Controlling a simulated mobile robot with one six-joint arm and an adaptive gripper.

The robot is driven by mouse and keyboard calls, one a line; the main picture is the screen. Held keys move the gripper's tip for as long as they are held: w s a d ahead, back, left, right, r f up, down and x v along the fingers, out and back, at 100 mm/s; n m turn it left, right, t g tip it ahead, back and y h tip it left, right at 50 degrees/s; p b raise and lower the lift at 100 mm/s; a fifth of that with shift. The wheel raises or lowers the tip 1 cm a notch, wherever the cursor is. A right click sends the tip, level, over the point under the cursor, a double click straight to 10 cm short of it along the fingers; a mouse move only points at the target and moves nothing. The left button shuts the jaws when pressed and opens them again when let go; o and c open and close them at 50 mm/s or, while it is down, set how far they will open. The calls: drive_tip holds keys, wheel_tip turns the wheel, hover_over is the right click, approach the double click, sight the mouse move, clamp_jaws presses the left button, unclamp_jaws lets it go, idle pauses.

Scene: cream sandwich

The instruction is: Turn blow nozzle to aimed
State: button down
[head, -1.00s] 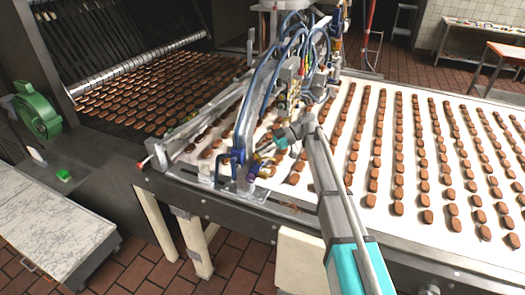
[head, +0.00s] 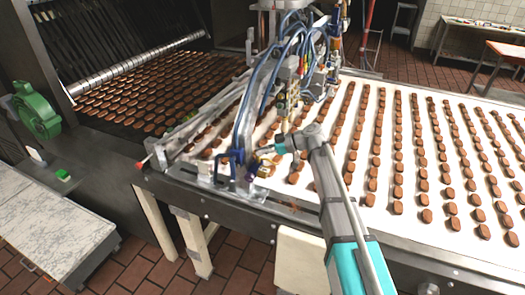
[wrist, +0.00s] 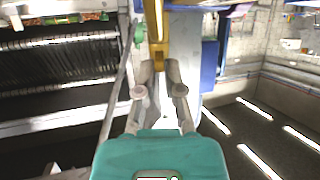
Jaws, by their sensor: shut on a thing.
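The blow nozzle is a slim yellow, brass-like piece (wrist: 155,48) running up from between my fingertips in the wrist view. My gripper (wrist: 158,76) has a grey finger on each side of its lower end and is shut on it. In the head view my gripper (head: 266,151) reaches in from the right, beside the blue bracket (head: 225,160) at the near end of the machine over the belt. The nozzle is too small and covered there to tell its angle.
Rows of brown sandwiches lie on the white belt (head: 360,135) right of the machine. Blue hoses (head: 245,105) and metal fittings crowd the space above my gripper. The belt's dark front rail (head: 225,210) runs below.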

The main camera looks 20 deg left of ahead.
drive_tip(key=m+t, duration=0.4)
drive_tip(key=t, duration=0.1)
drive_tip(key=s+m+t, duration=0.1)
drive_tip(key=m+t, duration=0.1)
drive_tip(key=shift+a+m+t+h, duration=0.1)
drive_tip(key=shift+m+t+h, duration=0.7)
drive_tip(key=shift+m+t, duration=0.55)
drive_tip(key=shift+a+m+t+h, duration=0.1)
drive_tip(key=shift+m+t+h, duration=0.7)
drive_tip(key=shift+m+t, duration=0.5)
drive_tip(key=shift+r+m+t+h, duration=0.1)
drive_tip(key=shift+m+t+h, duration=0.3)
drive_tip(key=shift+m+t, duration=0.05)
drive_tip(key=c, duration=0.9)
unclamp_jaws()
drive_tip(key=o, duration=0.3)
